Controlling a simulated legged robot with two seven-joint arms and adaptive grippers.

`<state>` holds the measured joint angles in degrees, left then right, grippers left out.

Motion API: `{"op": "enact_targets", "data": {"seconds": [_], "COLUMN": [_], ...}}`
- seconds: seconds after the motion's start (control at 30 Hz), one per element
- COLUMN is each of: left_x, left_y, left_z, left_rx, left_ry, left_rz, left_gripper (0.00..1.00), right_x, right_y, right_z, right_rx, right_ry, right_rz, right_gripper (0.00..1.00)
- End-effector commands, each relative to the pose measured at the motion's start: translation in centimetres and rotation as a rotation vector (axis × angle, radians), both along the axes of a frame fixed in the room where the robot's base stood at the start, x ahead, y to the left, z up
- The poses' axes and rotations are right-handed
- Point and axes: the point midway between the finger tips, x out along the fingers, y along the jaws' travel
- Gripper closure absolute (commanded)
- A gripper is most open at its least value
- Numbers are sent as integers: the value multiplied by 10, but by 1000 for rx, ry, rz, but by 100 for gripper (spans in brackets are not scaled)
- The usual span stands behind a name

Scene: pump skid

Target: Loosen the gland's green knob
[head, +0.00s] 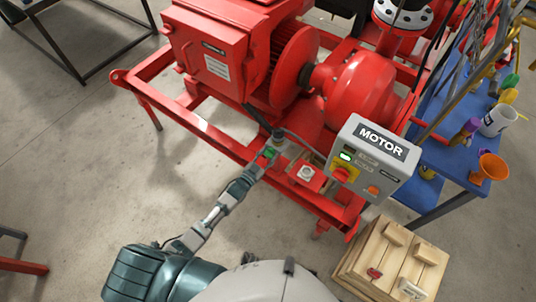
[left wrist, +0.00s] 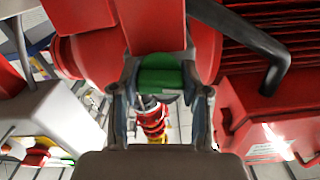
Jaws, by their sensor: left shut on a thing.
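The gland's green knob (left wrist: 160,76) sits between the two fingers of my left gripper (left wrist: 160,98) in the left wrist view. The fingers are shut on it, one on each side. In the head view my left gripper (head: 263,160) reaches the near rail of the red pump skid, and a little of the green knob (head: 269,153) shows at its tip. The gland body is mostly hidden behind the gripper. My right gripper is in neither view.
A grey MOTOR control box (head: 372,160) with a lit green button stands right of the gripper. The red skid frame (head: 205,128) surrounds the work spot. A wooden crate (head: 398,262) is at lower right. A blue table (head: 450,155) holds cups and tools.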

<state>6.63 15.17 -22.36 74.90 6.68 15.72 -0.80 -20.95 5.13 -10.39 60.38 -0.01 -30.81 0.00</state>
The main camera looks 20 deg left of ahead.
Motion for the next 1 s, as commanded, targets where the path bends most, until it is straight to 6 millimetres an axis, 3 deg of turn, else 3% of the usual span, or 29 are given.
{"op": "enact_targets", "data": {"seconds": [0.4,0.93,0.97,1.0], "left_x": [-3,-3,-3,-3], "left_y": [0,0,0,0], "left_z": [-7,-7,-7,-7], "left_rx": [-160,-181,-181,-181], "left_ry": [74,83,83,82], "left_rz": [1,1,1,1], "left_gripper": [90,90,50,40], "right_x": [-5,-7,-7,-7], "right_y": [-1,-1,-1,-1], "right_z": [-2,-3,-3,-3], "right_rx": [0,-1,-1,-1], "right_ry": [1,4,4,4], "right_rz": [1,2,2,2], "right_gripper": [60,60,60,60]}}
